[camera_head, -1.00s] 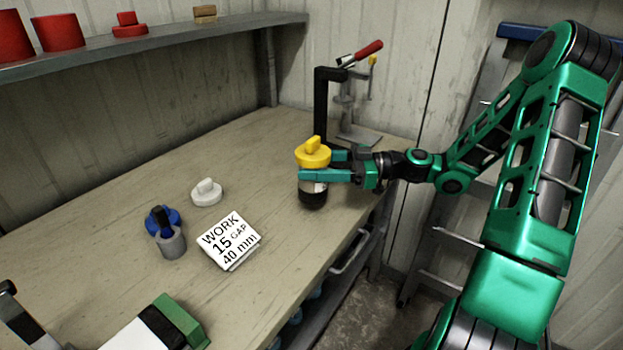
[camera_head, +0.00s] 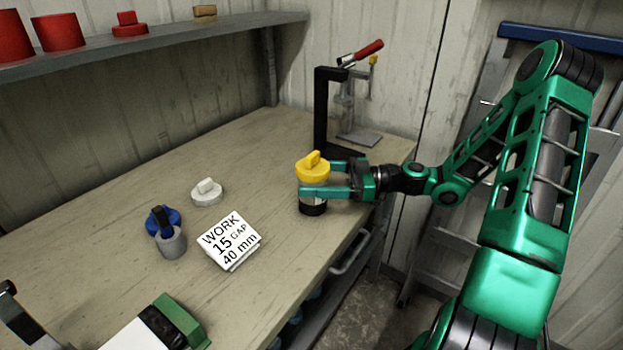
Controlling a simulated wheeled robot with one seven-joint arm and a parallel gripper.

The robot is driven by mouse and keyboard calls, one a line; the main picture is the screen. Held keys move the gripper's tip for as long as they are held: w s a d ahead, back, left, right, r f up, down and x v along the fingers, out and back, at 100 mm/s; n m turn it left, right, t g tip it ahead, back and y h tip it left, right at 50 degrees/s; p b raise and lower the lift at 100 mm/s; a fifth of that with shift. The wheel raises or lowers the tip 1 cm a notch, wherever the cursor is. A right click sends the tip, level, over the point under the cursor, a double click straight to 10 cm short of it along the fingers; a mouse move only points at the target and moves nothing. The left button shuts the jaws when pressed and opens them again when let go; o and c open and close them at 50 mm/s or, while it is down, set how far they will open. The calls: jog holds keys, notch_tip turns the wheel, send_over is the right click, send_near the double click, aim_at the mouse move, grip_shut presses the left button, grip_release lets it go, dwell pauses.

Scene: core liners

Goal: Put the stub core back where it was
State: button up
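A yellow-topped piece with a raised grip tab (camera_head: 313,168) is at the right part of the workbench, upright. Below the yellow top it shows a pale band and a dark base ring (camera_head: 313,208). I cannot tell if the ring is part of the piece or a separate holder. My gripper (camera_head: 325,182) reaches in from the right, its teal fingers around the piece just under the yellow top, shut on it. The near finger hides part of the pale band. No label names the stub core.
A white knobbed piece (camera_head: 207,192), a blue piece with a grey cup (camera_head: 171,242) and a sign reading "WORK 15 GAP 40 mm" (camera_head: 230,241) are on the bench (camera_head: 130,190). A black clamp stand (camera_head: 322,110) stands close behind my gripper. Red pieces (camera_head: 58,33) sit on the shelf.

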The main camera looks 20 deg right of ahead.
jog(key=shift+r, duration=0.15)
jog(key=v, duration=1.2)
